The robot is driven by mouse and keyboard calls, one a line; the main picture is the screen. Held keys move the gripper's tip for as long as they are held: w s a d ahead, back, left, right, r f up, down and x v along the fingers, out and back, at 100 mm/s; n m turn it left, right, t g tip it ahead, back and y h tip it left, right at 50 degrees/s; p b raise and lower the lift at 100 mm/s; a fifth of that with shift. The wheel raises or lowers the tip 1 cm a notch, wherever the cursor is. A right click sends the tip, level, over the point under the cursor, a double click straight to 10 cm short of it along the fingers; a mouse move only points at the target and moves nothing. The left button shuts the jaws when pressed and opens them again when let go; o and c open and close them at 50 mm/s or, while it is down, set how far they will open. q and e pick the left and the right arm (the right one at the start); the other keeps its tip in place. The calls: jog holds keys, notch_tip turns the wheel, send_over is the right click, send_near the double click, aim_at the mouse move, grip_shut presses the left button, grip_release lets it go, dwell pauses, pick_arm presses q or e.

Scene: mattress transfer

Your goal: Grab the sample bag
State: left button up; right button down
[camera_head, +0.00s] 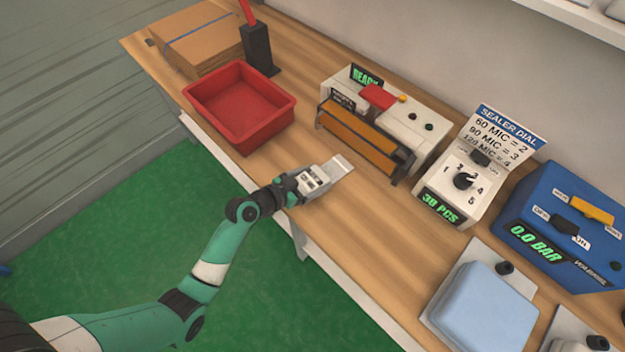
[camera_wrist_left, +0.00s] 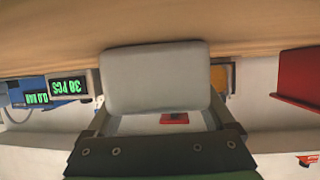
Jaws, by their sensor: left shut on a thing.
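In the left wrist view the sample bag (camera_wrist_left: 155,80) fills the middle as a grey rounded rectangle between the fingers. How far it is above the bench is hard to tell. My right gripper is in neither view.
A red bin (camera_head: 242,101) stands left of my gripper. The orange-bar sealer (camera_head: 357,139) is just behind it. A sealer dial box (camera_head: 465,180), a blue pressure unit (camera_head: 566,222) and a scale-like plate (camera_head: 478,305) stand to the right. Cardboard (camera_head: 195,40) lies at back left.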

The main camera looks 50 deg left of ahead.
aim_at(315, 178)
pick_arm(q)
jog(key=shift+r+p, duration=0.35)
jog(key=shift+r, duration=0.3)
jog(key=r, duration=0.1)
jog(key=r+p, duration=0.2)
jog(key=shift+d, duration=0.25)
jog(key=s+d+r+p, duration=0.2)
jog(key=d+r+p, duration=0.1)
jog(key=d, duration=0.3)
jog(key=s+d+r+p, duration=0.2)
jog(key=s+d+r, duration=0.1)
jog(key=d+r, duration=0.2)
jog(key=shift+d+r+p, duration=0.35)
jog(key=shift+d+p, duration=0.05)
jog(key=shift+d, duration=0.4)
